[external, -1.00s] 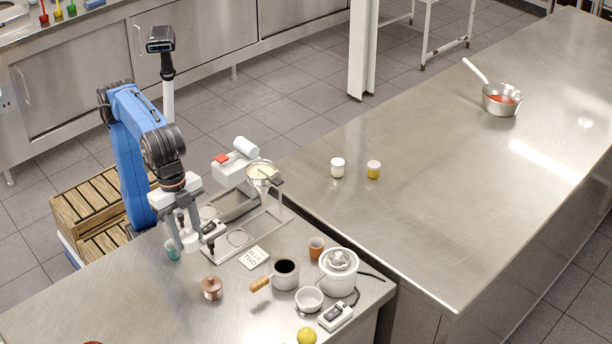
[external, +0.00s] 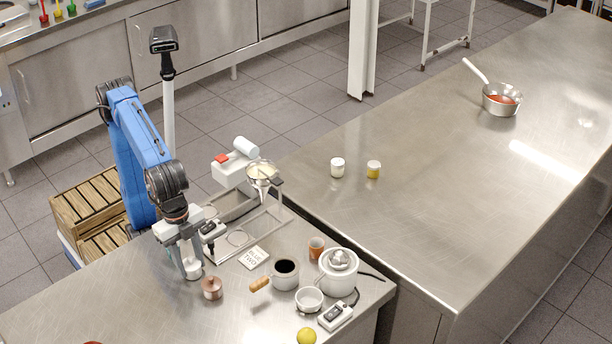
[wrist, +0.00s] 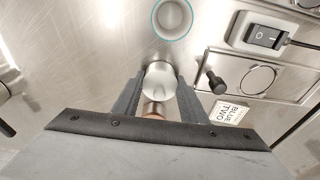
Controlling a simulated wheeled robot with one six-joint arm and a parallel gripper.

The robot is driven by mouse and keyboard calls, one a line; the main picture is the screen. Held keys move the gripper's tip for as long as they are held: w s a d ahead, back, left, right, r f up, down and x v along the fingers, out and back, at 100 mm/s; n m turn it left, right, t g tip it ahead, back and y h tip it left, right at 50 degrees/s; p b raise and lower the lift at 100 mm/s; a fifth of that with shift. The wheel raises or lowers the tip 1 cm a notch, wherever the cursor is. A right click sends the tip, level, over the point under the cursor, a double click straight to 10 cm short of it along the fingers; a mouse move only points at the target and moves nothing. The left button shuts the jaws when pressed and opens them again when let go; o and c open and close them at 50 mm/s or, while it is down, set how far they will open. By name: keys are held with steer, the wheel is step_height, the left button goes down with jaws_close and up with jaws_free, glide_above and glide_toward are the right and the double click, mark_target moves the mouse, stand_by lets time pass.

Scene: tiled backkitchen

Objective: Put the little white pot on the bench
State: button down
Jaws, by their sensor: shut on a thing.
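The little white pot (external: 193,270) is between the fingers of my gripper (external: 190,266), low over the near steel bench (external: 110,310). In the wrist view the pot (wrist: 160,80) shows as a pale round top, with a finger of my gripper (wrist: 158,84) on each side. My gripper is shut on it. I cannot tell whether its base touches the bench. A copper pot (external: 212,289) stands close by on the right; part of it (wrist: 153,108) shows past the white pot in the wrist view.
A teal-rimmed cup (wrist: 172,18) stands near my gripper, mostly hidden in the external view. A metal stand (external: 262,222), a lettered card (external: 253,258), a dark-filled saucepan (external: 285,274) and a white appliance (external: 338,272) stand to the right. The front left bench is mostly clear.

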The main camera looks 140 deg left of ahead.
steer(key=c, duration=1.1)
jaws_free()
steer(key=shift+f, duration=0.1)
step_height(320, 180, up, 12)
steer(key=s, duration=0.1)
steer(key=shift+s, duration=0.4)
